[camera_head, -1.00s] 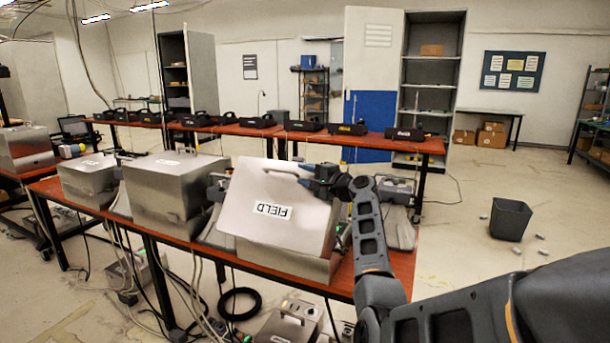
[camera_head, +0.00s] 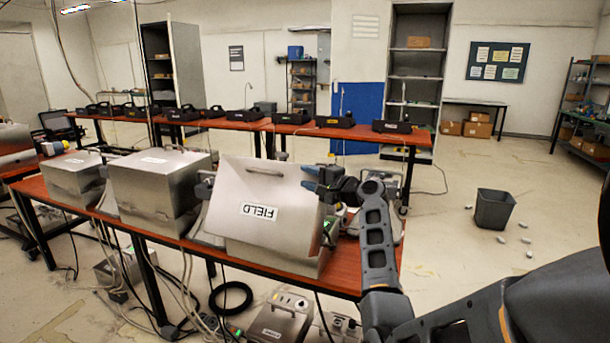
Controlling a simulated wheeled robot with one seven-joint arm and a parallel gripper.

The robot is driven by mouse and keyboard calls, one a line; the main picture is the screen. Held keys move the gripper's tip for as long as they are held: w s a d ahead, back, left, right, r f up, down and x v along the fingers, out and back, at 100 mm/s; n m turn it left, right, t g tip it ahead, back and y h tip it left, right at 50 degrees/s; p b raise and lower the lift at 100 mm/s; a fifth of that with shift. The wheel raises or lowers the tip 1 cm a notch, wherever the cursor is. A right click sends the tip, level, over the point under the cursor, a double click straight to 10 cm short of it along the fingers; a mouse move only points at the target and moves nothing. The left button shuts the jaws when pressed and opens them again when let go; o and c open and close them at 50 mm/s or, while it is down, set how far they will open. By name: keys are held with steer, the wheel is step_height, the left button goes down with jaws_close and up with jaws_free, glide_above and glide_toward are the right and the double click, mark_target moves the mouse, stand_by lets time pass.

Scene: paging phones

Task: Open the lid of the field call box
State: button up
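The field call box (camera_head: 272,257) is a metal box at the right end of the near red table. Its lid (camera_head: 243,192) is raised and tilted, with its outer face toward me. The lid has a handle (camera_head: 265,172) near its upper edge and a FIELD label (camera_head: 259,211) that reads upside down. The inside of the box is hidden behind the lid. My gripper (camera_head: 308,178) is at the lid's upper right corner. Its blue fingertips are apart, with nothing visible between them. I cannot tell whether they touch the lid.
Two similar closed metal boxes (camera_head: 160,195) (camera_head: 76,183) stand to the left on the same table (camera_head: 345,275). A row of black phones (camera_head: 333,121) lies on the table behind. Cables and another box (camera_head: 283,318) are below. A dark bin (camera_head: 493,209) stands on the open floor at right.

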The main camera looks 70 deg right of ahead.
steer(key=shift+p+v, duration=0.3)
steer(key=shift+v, duration=0.85)
